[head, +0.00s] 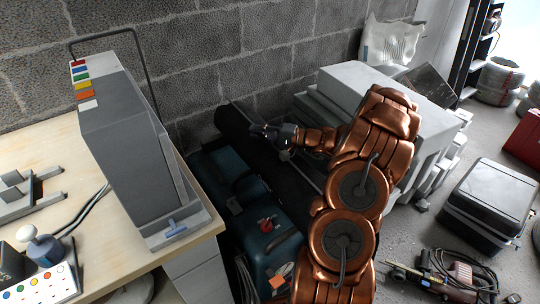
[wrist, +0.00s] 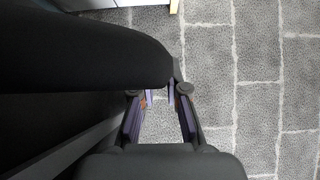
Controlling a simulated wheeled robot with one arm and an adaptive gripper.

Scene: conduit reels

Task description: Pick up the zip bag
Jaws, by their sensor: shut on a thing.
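My gripper (head: 270,131) is at the end of my copper-coloured arm, above the long black roll beside the block wall. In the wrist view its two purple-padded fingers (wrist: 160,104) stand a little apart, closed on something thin. Small orange-brown and purple bits show at the fingertips. Too little of the held thing shows to make out its shape, and I cannot tell for sure that it is the zip bag. A small pale patch shows just below the gripper in the head view. No other clear zip bag is visible.
A desk (head: 115,270) with a tall grey box (head: 130,140) is at left. A teal machine (head: 262,235) is below the gripper, near the black roll (head: 235,122). Pale stacked blocks (head: 350,78) and a white sack (head: 392,42) are behind my arm. A black case (head: 488,200) is at right.

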